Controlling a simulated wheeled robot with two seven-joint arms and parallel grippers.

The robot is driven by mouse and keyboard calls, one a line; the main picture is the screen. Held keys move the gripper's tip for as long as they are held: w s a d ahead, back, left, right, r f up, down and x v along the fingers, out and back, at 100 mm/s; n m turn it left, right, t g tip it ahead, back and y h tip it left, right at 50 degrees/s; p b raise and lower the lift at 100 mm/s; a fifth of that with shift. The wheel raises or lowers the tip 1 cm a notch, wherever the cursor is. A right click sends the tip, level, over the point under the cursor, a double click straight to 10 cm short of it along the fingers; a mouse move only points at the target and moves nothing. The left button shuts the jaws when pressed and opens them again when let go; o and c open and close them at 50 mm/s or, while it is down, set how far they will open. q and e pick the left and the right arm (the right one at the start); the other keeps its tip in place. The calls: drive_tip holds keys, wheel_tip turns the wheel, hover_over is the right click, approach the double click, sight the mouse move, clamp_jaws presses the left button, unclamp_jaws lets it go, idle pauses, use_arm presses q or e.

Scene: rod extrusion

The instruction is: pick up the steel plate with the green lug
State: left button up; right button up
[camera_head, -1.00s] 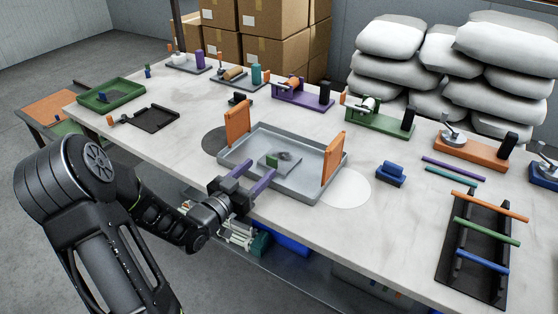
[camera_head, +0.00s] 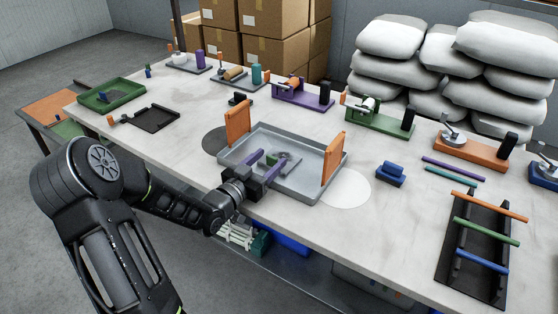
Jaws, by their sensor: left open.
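The steel plate with the green lug (camera_head: 283,158) lies in the grey tray (camera_head: 310,188), which has an orange upright (camera_head: 237,124) at its left end and another (camera_head: 333,158) at its right end. The green lug is partly hidden by the purple fingers of my left gripper (camera_head: 268,159). The gripper reaches over the tray's near edge, open, its two fingers spread around or just above the lug; I cannot tell the exact height. My right gripper is not in view.
A blue block (camera_head: 391,174) stands right of the tray, near a black rack (camera_head: 474,245) with coloured rods. Fixtures, including a purple one (camera_head: 302,93) and a green one (camera_head: 379,119), line the back.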

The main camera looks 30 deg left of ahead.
use_arm(q)
drive_tip(key=shift+c, duration=0.6)
clamp_jaws()
idle(0.3)
